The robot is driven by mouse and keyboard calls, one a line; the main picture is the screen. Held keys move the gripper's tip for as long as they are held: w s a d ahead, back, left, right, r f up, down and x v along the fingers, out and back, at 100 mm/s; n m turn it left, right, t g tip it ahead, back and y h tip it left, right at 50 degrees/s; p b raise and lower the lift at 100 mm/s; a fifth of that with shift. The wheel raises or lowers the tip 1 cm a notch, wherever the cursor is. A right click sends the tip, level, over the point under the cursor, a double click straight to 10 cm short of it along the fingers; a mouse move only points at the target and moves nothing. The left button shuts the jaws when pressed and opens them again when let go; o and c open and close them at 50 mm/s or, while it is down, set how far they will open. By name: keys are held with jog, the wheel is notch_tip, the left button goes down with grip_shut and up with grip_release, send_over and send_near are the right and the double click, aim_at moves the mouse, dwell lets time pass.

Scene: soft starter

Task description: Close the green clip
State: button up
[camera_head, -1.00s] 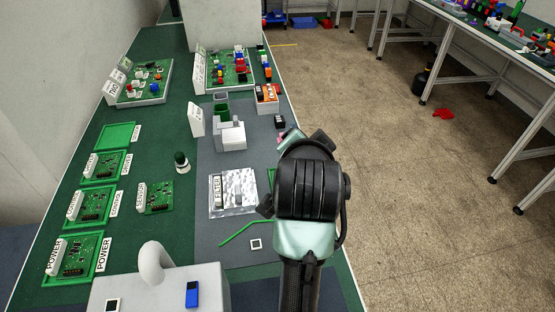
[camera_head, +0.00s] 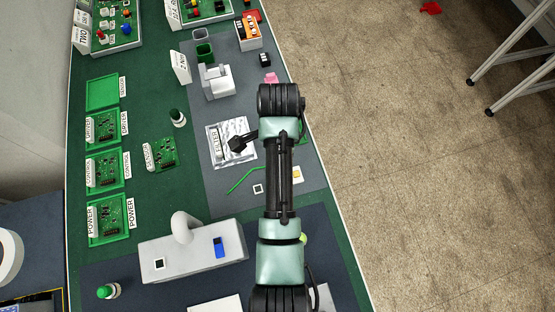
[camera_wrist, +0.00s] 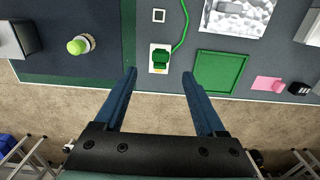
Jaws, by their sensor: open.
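The green clip (camera_wrist: 160,60) sits on a small white block near the table's edge, with a green cable (camera_wrist: 184,30) curving away from it. Whether its lever is raised or down is too small to tell. My gripper (camera_wrist: 159,74) is open and empty, its two blue fingers spread on either side of the clip in the wrist view. How high they are above it is unclear. In the head view my arm hides the fingers; the green cable (camera_head: 244,176) shows left of my arm, and the white block (camera_head: 297,174) shows just right of it.
A green tray (camera_wrist: 198,83) lies right of the clip in the wrist view, with a pink piece (camera_wrist: 267,84) beyond. A green-topped knob (camera_wrist: 81,45) stands to the left. A silver FILTER bag (camera_head: 224,157) lies left of my arm. Floor (camera_head: 400,150) is beyond the edge.

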notch_tip(320, 180, down, 10)
jog(key=shift+w+r+p, duration=0.1)
jog(key=shift+r+p, duration=0.1)
jog(key=shift+p, duration=0.15)
grip_shut()
dwell(0.4)
